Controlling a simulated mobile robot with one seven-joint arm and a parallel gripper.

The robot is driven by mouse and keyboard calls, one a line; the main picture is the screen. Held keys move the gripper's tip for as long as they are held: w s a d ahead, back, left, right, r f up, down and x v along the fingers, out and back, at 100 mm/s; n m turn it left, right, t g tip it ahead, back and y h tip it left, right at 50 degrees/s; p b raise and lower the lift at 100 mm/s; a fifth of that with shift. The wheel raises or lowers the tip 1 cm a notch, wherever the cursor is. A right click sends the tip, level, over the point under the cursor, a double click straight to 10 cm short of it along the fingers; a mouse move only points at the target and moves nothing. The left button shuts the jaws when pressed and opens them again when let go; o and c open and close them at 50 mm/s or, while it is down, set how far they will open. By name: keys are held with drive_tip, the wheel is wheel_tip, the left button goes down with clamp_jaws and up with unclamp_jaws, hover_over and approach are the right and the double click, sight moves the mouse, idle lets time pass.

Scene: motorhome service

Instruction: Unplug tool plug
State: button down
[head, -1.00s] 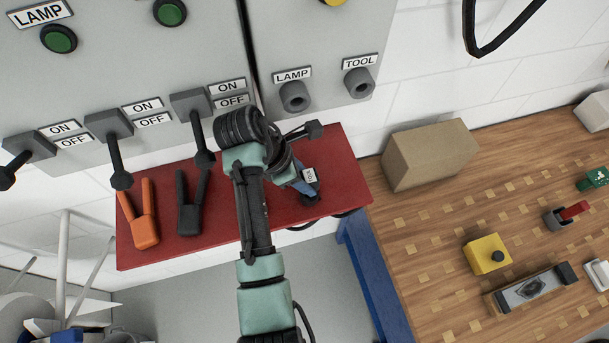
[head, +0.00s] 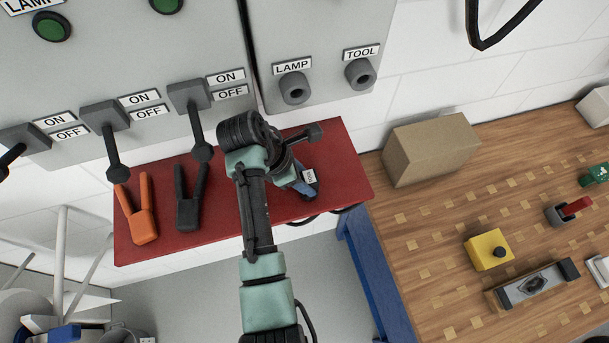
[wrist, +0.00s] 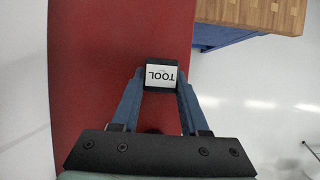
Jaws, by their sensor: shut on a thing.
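The tool plug is a small dark block with a white TOOL label (wrist: 160,76). In the wrist view it sits between the blue fingers of my gripper (wrist: 160,86), which is shut on it. The head view shows the label (head: 310,177) beside my gripper (head: 305,188), above the right part of the red shelf (head: 345,182). I cannot tell whether the plug touches the shelf. The grey TOOL socket (head: 360,73) on the wall panel shows a dark opening with nothing in it, above and right of my gripper. My arm hides part of the shelf.
A LAMP socket (head: 295,88) is left of the TOOL socket. Orange pliers (head: 142,212) and black pliers (head: 190,200) lie on the shelf's left, below lever switches (head: 195,110). A cardboard box (head: 432,150) stands on the wooden bench (head: 410,240) at right.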

drive_tip(key=shift+f, duration=0.3)
drive_tip(key=shift+c, duration=1.7)
unclamp_jaws()
drive_tip(key=p+v, duration=0.1)
drive_tip(key=v, duration=1.2)
drive_tip(key=shift+s, duration=0.1)
